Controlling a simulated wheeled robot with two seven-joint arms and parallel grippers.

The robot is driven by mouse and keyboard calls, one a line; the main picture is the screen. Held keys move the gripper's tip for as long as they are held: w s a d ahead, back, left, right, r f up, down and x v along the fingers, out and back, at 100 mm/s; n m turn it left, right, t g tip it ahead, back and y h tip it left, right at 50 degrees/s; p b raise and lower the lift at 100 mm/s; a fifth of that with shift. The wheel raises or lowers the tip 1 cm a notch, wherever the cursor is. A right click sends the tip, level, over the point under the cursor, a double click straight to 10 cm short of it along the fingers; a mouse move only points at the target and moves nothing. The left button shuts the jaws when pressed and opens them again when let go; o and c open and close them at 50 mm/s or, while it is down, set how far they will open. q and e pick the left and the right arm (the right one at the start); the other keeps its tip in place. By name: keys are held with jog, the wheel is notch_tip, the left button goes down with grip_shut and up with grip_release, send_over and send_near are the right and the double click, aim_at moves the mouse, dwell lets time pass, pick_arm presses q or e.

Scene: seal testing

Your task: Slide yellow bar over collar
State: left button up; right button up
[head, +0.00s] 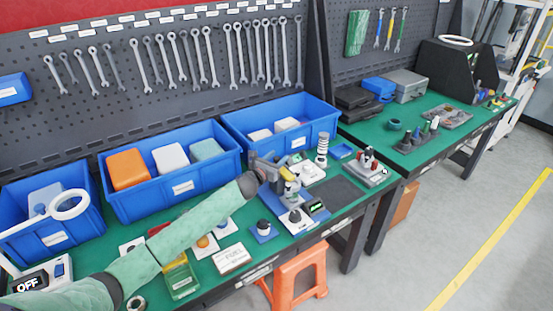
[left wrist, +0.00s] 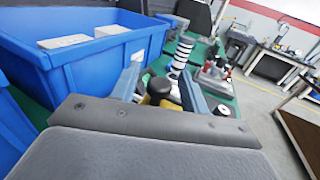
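My left gripper (head: 280,172) is over the test device at the right part of the green bench. A yellow part (head: 289,174), which looks like the yellow bar, shows at its fingertips. In the left wrist view, the two fingers (left wrist: 160,90) stand apart. The yellow part (left wrist: 158,88), with a dark piece beside it, shows between them, with gaps on both sides. Below the gripper is a grey-blue device (head: 296,216) with a round knob and a small green display. I cannot make out the collar; the gripper hides part of the device. My right gripper is not in view.
A blue bin (head: 280,118) is close behind. A red-topped device (head: 368,163) stands to the right. A dark mat (head: 343,190) is clear.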

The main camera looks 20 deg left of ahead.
pick_arm(q)
jog(key=shift+s, duration=0.1)
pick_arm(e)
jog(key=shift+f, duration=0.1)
pick_arm(q)
jog(key=shift+s+a+f, duration=0.1)
jog(key=shift+s, duration=0.2)
jog(key=b+v, duration=0.3)
jog(key=v, duration=0.3)
jog(key=shift+s, duration=0.1)
jog(key=shift+s+a, duration=0.15)
jog(key=shift+s, duration=0.25)
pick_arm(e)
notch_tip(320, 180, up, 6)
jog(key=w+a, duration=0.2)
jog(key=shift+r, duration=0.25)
